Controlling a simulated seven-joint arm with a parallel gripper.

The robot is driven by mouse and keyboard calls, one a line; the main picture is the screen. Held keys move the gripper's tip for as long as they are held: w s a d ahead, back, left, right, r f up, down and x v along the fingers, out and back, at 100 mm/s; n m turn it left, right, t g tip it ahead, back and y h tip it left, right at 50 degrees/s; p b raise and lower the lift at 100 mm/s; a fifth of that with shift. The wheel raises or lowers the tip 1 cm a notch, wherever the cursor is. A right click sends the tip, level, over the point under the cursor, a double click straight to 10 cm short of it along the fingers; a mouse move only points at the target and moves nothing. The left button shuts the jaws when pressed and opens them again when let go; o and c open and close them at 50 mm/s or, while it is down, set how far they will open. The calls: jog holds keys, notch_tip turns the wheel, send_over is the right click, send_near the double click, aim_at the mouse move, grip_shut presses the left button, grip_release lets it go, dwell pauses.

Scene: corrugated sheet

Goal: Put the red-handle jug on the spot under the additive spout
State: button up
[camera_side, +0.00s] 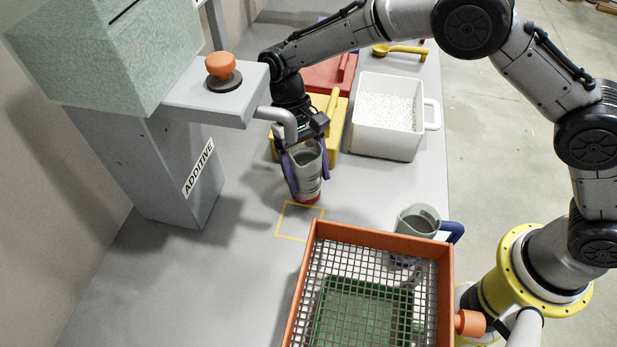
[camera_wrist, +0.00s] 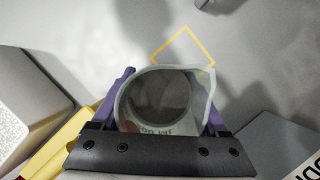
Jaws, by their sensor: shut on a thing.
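My gripper (camera_side: 307,172) is shut on a grey jug (camera_side: 309,176) with a red band at its base; purple fingers clasp both sides. It is upright in the side view, and the wrist view looks into its open mouth (camera_wrist: 160,103). Its handle is not clearly visible. The spot is a yellow square outline (camera_side: 298,237) on the table, just in front of the jug in the side view; it also shows beyond the jug's rim in the wrist view (camera_wrist: 204,48). The additive spout (camera_side: 283,116) is a bent grey pipe beside my gripper. I cannot tell how high the jug is.
The additive dispenser (camera_side: 165,170) with an orange knob (camera_side: 221,66) stands left. A blue-handled jug (camera_side: 415,221) stands behind an orange crate with a wire grid (camera_side: 448,285). A white bin (camera_side: 383,150) and yellow container (camera_side: 334,159) stand behind. The front-left table is clear.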

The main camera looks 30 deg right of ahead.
jog(key=shift+f, duration=0.9)
jog(key=shift+f, duration=0.15)
jog(key=o, duration=1.3)
jog(key=v, duration=1.2)
